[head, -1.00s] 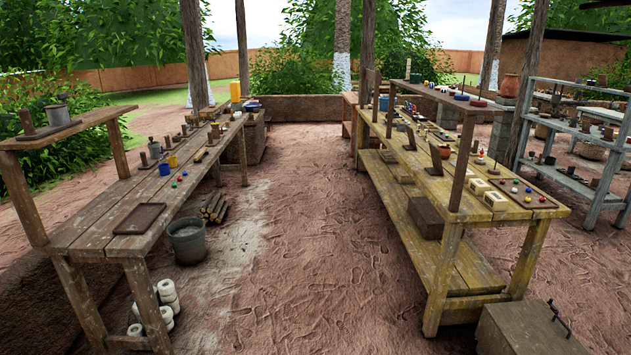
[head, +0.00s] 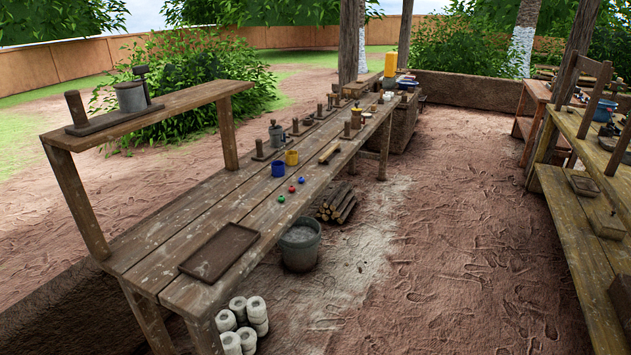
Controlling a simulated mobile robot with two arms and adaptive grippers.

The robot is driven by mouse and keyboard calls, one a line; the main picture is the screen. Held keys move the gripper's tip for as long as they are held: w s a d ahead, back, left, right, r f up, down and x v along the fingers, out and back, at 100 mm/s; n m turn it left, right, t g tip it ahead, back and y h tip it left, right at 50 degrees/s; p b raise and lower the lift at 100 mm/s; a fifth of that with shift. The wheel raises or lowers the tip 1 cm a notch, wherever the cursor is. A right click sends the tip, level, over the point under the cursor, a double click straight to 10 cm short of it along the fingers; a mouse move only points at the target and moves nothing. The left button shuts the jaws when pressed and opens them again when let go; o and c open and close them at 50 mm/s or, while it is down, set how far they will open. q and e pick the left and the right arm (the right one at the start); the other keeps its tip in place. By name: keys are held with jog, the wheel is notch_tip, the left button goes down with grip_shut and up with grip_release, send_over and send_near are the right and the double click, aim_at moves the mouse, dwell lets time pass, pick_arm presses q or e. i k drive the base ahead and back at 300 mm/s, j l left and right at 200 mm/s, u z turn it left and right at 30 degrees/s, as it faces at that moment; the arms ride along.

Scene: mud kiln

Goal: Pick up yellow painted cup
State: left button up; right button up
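A yellow cup (head: 292,157) stands upright on the long wooden table (head: 215,215) on the left, in the middle part of its top. A blue cup (head: 278,169) stands close beside it, on the nearer left side. Small red, blue and green balls (head: 291,189) lie on the table in front of the cups. Neither of my grippers shows in the head view.
A grey bucket (head: 300,246), firewood (head: 335,203) and white rolls (head: 243,322) are on the ground by the table. The dirt aisle between the tables is clear.

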aim_at(291, 156)
jog(key=i+j+u, duration=0.2)
jog(key=i, duration=0.15)
jog(key=i+l+u, duration=0.1)
jog(key=u, duration=0.3)
jog(key=l+u, duration=0.15)
jog(key=u, duration=0.2)
jog(key=i+l+u, duration=0.1)
jog(key=u, duration=0.3)
jog(key=l+u, duration=0.55)
jog(key=l, duration=0.35)
jog(key=l+u, duration=0.2)
jog(key=l, duration=0.4)
jog(key=l+u, duration=0.15)
jog(key=l, duration=0.4)
jog(key=l+u, duration=0.2)
jog(key=l, duration=0.35)
jog(key=k+l+u, duration=0.2)
jog(key=l, duration=0.35)
